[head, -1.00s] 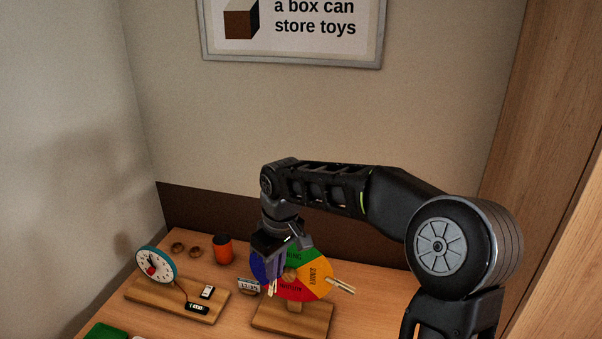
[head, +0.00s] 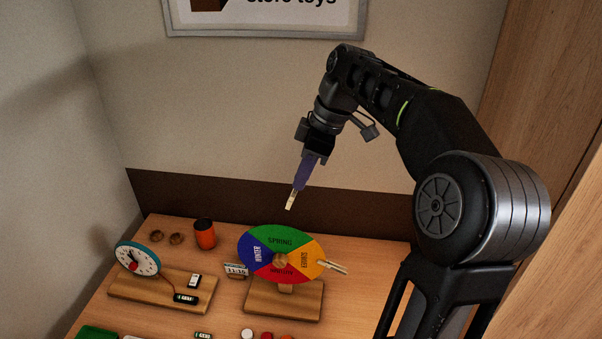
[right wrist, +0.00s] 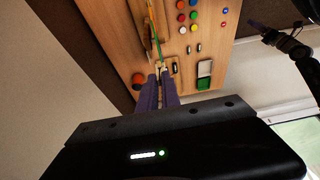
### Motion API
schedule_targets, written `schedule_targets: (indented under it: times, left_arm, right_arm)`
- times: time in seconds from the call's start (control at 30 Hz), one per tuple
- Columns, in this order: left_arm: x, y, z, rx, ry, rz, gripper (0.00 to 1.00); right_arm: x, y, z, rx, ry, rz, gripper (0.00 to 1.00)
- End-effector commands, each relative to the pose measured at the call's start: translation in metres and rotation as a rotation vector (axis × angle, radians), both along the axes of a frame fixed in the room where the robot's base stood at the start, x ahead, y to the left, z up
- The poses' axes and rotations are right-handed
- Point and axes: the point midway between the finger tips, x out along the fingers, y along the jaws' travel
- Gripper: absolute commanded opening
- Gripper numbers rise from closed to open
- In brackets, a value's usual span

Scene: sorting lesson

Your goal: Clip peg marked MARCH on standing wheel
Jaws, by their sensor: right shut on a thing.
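The standing wheel (head: 262,243) has green SPRING, blue WINTER, red and orange parts, and stands upright on a wooden base (head: 283,303). A pale wooden peg (head: 333,267) sits on its right edge; its marking is too small to read. My right gripper (head: 298,186) is shut on another pale peg (head: 290,202), held in the air above the wheel, apart from it. Its marking cannot be read. The right wrist view shows the fingers (right wrist: 160,78) around the peg end and the wheel (right wrist: 153,32) nearly edge-on. My left gripper (right wrist: 262,27) seems to show there, small and dark.
A toy clock (head: 137,259) on a wooden board stands at the left. Coloured counters (head: 247,334) and a green tray (head: 97,332) lie in front.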

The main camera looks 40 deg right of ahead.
Motion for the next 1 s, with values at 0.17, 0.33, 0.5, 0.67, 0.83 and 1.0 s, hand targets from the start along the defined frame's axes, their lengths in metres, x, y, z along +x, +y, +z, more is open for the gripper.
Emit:
schedule_targets:
  times: [0.17, 0.33, 0.5, 0.67, 0.83, 1.0]
  left_arm:
    - [0.000, 0.000, 0.000, 0.000, -0.001, 0.000, 0.54]
    - [0.000, 0.000, 0.000, 0.000, -0.001, 0.000, 0.54]
    - [0.000, 0.000, 0.000, 0.000, -0.001, 0.000, 0.54]
    - [0.001, -0.001, -0.012, -0.002, -0.005, 0.000, 0.54]
    - [0.001, -0.002, -0.016, -0.004, -0.008, 0.000, 0.54]
    - [0.001, -0.002, -0.016, -0.005, -0.009, 0.000, 0.54]
  right_arm:
    - [0.001, 0.001, -0.004, 0.001, 0.002, 0.001, 0.00]
    - [0.004, 0.003, -0.014, 0.001, 0.002, 0.001, 0.00]
    - [0.007, 0.007, -0.028, 0.001, 0.004, 0.000, 0.00]
    - [0.011, 0.009, -0.044, 0.000, 0.000, 0.001, 0.00]
    - [0.014, 0.011, -0.050, 0.000, 0.001, 0.001, 0.00]
    - [0.014, 0.011, -0.051, -0.001, 0.001, 0.000, 0.00]
